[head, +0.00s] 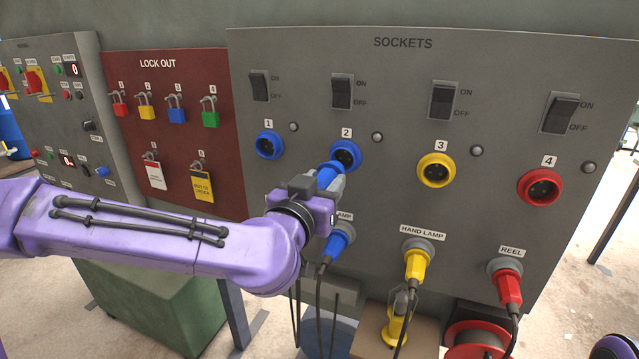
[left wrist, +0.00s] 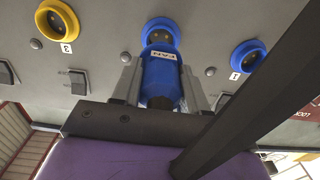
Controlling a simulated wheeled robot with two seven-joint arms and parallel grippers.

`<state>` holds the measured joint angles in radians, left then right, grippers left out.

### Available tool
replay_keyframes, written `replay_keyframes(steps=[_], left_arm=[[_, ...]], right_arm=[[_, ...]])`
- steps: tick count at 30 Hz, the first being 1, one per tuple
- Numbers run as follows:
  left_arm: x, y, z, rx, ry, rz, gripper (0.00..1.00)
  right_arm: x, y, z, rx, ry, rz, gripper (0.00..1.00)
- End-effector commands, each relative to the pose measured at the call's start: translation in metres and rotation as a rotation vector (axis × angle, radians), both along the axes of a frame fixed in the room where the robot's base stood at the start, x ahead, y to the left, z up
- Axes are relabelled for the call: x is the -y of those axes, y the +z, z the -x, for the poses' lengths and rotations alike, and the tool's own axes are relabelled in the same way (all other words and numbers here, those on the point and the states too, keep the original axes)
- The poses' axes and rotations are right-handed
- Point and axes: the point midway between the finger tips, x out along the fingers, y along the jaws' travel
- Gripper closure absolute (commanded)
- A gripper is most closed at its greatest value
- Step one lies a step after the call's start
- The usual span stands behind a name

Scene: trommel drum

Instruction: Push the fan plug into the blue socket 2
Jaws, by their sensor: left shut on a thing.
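The blue fan plug (head: 328,175), marked FAN in the left wrist view (left wrist: 160,75), is held between the two grey fingers of my left gripper (head: 328,185). The gripper is shut on it. The blue socket 2 (head: 347,153) is right in front of the plug, on the grey panel. In the left wrist view the socket ring (left wrist: 162,27) lines up with the plug's front end, and the plug overlaps its rim. I cannot tell how deep the plug sits, if it is in at all. My right gripper is not in view.
Blue socket 1 (head: 269,145), yellow socket 3 (head: 436,170) and red socket 4 (head: 540,187) are empty. Below hang a blue plug (head: 336,243), a yellow hand lamp plug (head: 416,264) and a red reel plug (head: 507,287) with cables. A red lock-out board (head: 225,150) is at left.

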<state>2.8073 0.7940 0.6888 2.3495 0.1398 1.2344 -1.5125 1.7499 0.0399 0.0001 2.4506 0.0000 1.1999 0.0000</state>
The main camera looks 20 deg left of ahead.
Motion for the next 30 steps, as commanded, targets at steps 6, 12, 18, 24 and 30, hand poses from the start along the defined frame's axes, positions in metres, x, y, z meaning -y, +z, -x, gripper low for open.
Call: replay_keyframes(steps=[6, 12, 18, 24, 30], left_arm=[[-0.002, -0.001, -0.015, 0.0, 0.005, 0.001, 1.0], [-0.001, -0.001, -0.035, 0.0, 0.006, 0.001, 1.0], [-0.001, -0.001, -0.05, 0.0, 0.006, 0.002, 1.0], [-0.001, 0.0, -0.057, 0.001, 0.007, 0.001, 1.0], [-0.001, 0.0, -0.057, 0.001, 0.006, 0.001, 1.0]], right_arm=[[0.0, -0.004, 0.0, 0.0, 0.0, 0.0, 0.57], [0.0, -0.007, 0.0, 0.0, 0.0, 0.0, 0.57], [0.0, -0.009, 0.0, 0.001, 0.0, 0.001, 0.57], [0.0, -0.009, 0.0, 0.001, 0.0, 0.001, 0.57], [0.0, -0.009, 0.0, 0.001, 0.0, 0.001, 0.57]])
